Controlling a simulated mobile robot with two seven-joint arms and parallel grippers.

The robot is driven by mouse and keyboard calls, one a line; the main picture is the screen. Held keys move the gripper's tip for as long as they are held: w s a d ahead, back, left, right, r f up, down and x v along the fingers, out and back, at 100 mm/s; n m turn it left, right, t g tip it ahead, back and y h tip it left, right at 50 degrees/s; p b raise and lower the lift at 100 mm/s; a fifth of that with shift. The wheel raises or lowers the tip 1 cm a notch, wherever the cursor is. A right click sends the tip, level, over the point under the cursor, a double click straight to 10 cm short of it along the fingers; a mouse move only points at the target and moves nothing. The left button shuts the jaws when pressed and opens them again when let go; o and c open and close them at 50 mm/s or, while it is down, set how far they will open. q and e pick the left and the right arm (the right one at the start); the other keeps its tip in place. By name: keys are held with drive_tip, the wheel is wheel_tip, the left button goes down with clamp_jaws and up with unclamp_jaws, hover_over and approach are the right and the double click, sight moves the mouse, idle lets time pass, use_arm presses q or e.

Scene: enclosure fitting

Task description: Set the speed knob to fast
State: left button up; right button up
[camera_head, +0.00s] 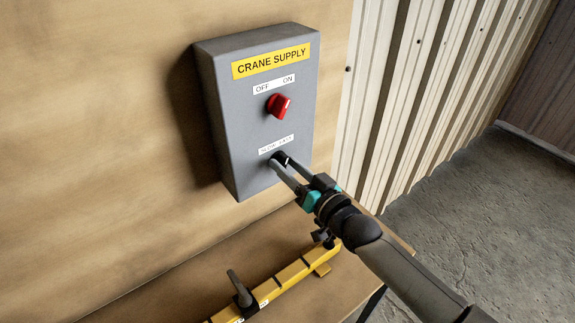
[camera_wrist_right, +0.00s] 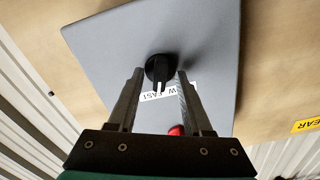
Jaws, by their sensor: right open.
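The grey box marked CRANE SUPPLY (camera_head: 262,110) is mounted on the wall. Its small black speed knob (camera_head: 280,158) sits below a white label (camera_head: 276,144), mostly hidden by my fingers in the head view. In the right wrist view the knob (camera_wrist_right: 160,68) shows clearly, its pointer directed down toward the label (camera_wrist_right: 158,95), where FAST and a W can be read. I cannot tell which word it indicates. My right gripper (camera_head: 278,160) is open, with one fingertip on each side of the knob; firm contact is not visible. My left gripper is out of view.
A red OFF/ON switch (camera_head: 278,105) sits above the knob, turned at a slant. A yellow bar with black handles (camera_head: 290,275) lies on the brown bench (camera_head: 190,290) below. Corrugated wall panels (camera_head: 410,80) stand to the right.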

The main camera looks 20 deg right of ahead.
drive_tip(key=shift+w, duration=0.1)
clamp_jaws()
idle(0.4)
